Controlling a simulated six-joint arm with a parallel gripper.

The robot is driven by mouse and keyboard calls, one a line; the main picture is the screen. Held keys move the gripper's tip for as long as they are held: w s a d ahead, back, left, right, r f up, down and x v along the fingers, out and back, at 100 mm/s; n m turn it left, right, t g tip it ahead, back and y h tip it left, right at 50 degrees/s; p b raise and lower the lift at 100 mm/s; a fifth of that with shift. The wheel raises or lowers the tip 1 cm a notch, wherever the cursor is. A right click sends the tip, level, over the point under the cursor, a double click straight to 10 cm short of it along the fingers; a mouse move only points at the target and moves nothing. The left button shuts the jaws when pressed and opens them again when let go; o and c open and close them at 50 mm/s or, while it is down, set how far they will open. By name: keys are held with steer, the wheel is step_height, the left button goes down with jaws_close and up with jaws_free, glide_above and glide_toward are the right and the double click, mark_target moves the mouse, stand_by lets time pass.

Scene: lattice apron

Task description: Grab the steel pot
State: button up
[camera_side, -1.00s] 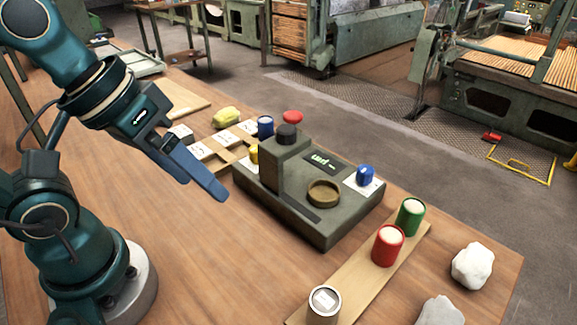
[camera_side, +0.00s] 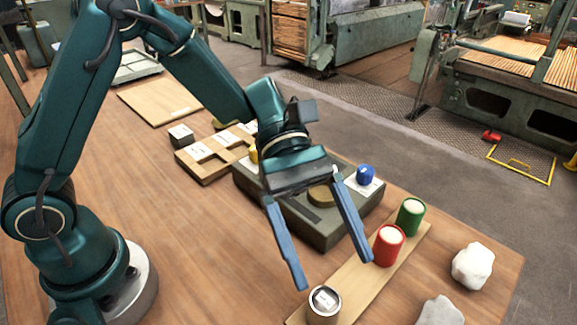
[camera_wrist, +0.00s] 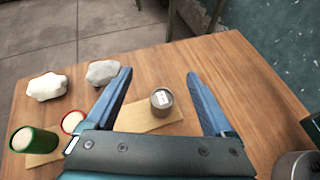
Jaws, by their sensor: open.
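In the wrist view the steel pot (camera_wrist: 161,101) shows between the two spread fingers (camera_wrist: 160,75), beyond the palm and apart from both fingers.
A red pot (camera_side: 388,246) and a green pot (camera_side: 410,217) stand farther along the board. Two white rocks (camera_side: 472,266) (camera_wrist: 103,72) lie to the right. Bare tabletop (camera_side: 200,250) lies left.

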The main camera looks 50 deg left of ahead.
mark_target(331, 323)
steer(key=shift+s+f+g, duration=0.15)
steer(key=shift+f, duration=0.35)
steer(key=shift+s+f+g, duration=0.15)
steer(key=shift+f, duration=0.3)
step_height(331, 323, down, 6)
steer(key=shift+f, duration=0.15)
steer(key=x, duration=0.5)
steer(key=shift+f, duration=0.1)
jaws_close()
